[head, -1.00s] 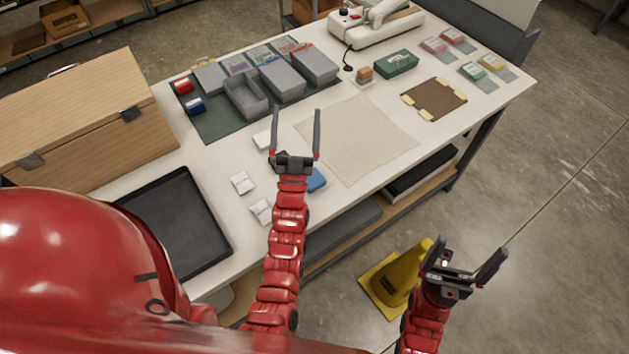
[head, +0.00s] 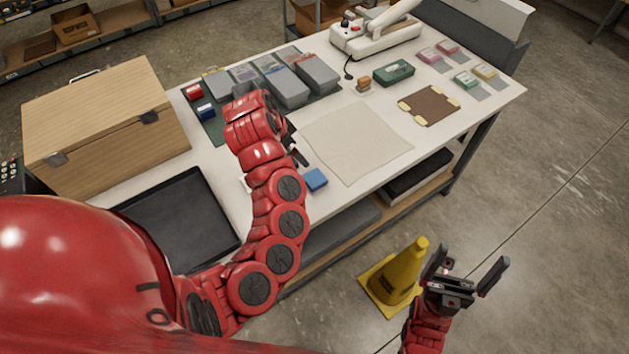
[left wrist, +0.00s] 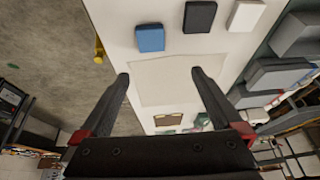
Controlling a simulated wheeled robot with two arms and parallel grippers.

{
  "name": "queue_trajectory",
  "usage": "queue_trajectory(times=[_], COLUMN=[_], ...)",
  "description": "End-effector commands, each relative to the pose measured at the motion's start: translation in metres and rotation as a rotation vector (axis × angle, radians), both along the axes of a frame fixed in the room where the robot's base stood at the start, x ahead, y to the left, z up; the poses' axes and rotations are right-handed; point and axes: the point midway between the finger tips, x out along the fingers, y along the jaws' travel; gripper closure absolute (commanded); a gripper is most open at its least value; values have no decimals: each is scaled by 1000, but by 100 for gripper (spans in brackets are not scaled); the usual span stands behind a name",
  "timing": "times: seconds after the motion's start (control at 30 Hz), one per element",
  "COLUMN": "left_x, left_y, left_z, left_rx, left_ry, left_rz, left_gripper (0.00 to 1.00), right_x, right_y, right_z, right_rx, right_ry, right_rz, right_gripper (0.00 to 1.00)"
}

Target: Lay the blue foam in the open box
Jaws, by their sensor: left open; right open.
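The blue foam (head: 315,179) is a small flat block near the table's front edge, right of my left arm. It also shows in the left wrist view (left wrist: 150,38), lying beyond and apart from the fingers. My left gripper (left wrist: 159,78) is open and empty above the table; in the head view my arm hides most of it. The open grey box on the green mat is mostly hidden behind my left arm in the head view. My right gripper (head: 472,259) is open and empty, off the table's front side near the floor cone.
A dark block (left wrist: 199,16) and a white block (left wrist: 245,14) lie beside the foam. A beige sheet (head: 355,138) covers mid-table. Closed grey boxes (head: 318,74) stand behind. A wooden case (head: 100,120) and black tray (head: 180,220) are at left; a yellow cone (head: 402,272) is on the floor.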

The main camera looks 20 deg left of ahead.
Motion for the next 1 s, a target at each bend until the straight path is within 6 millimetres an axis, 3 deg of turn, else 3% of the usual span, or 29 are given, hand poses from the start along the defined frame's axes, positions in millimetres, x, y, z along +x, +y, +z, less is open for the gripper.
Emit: queue_trajectory(times=[0.1,0.23,0.47,0.7,1.0], left_x=[-10,-9,4,18,25], left_y=[-5,-10,-17,-28,-34], left_z=[5,-7,-47,-93,-107], left_rx=[-26,-30,-25,-26,-30], left_ry=[37,46,44,41,44], left_rz=[-37,-47,-45,-43,-42], left_gripper=[0,0,0,0,0], right_x=[0,0,0,0,0], right_y=[0,0,0,0,0], right_z=[0,-6,-29,-70,-68], right_rx=[0,0,0,0,0], right_ry=[0,0,0,0,0], right_rz=[0,0,0,0,0], right_gripper=[0,0,0,0,0])
